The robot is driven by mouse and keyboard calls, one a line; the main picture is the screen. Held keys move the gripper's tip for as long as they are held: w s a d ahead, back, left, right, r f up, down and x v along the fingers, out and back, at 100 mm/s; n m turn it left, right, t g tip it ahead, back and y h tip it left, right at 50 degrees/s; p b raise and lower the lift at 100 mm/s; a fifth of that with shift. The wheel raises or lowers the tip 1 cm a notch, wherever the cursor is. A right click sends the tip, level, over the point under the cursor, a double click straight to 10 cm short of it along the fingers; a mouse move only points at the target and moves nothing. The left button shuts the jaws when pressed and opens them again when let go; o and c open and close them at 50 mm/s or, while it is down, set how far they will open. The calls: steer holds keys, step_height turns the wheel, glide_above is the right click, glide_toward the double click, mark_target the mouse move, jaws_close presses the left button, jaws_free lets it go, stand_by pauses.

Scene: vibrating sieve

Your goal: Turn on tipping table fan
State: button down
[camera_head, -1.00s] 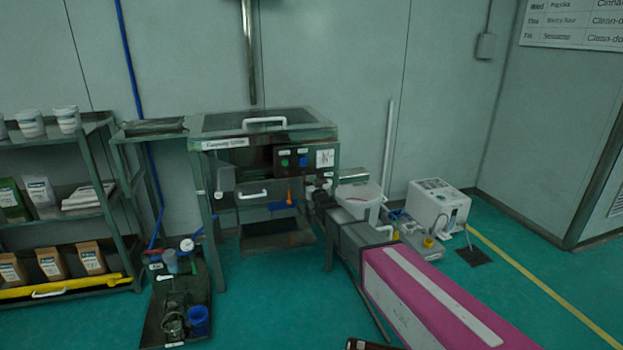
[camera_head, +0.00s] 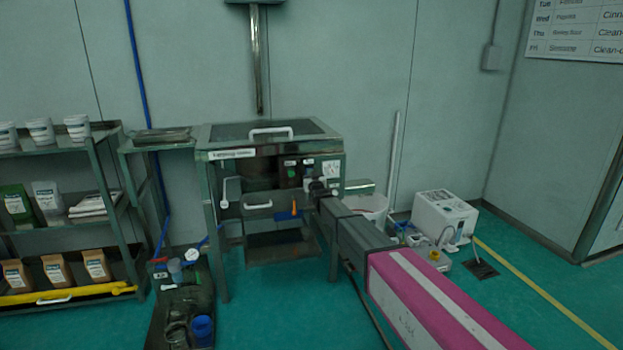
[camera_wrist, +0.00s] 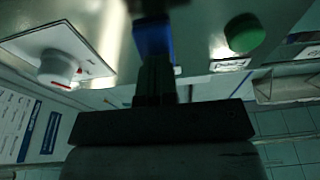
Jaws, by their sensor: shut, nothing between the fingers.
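The machine's control panel (camera_head: 284,163) is on the front right of the sieve cabinet. In the wrist view, a blue control (camera_wrist: 153,38) is straight ahead of my gripper (camera_wrist: 156,75), whose closed fingertips overlap its lower edge; I cannot tell whether they touch. A green button (camera_wrist: 244,33) is to the right with a small label beneath it. A white dial (camera_wrist: 58,68) on a white plate is to the left. In the head view my gripper (camera_head: 317,187) is at the panel's lower edge and partly hides the controls. Label text is unreadable, so the fan's control is not identifiable.
The sieve cabinet (camera_head: 232,154) has handles and an orange part (camera_head: 294,210) below the panel. A white bucket (camera_head: 372,208) is behind my arm and a white box (camera_head: 444,216) stands farther right. Shelves (camera_head: 91,150) are at left.

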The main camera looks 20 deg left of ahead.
mark_target(308, 167)
steer(key=shift+w+a+r+g+h, duration=0.55)
steer(key=shift+w+r+g+h, duration=0.25)
steer(key=shift+g, duration=0.4)
steer(key=shift+w+a+r, duration=0.1)
steer(key=shift+w+r, duration=0.1)
steer(key=shift+w, duration=0.1)
stand_by(0.7)
steer(key=v, duration=1.6)
steer(key=shift+f, duration=0.45)
steer(key=shift+s, duration=0.1)
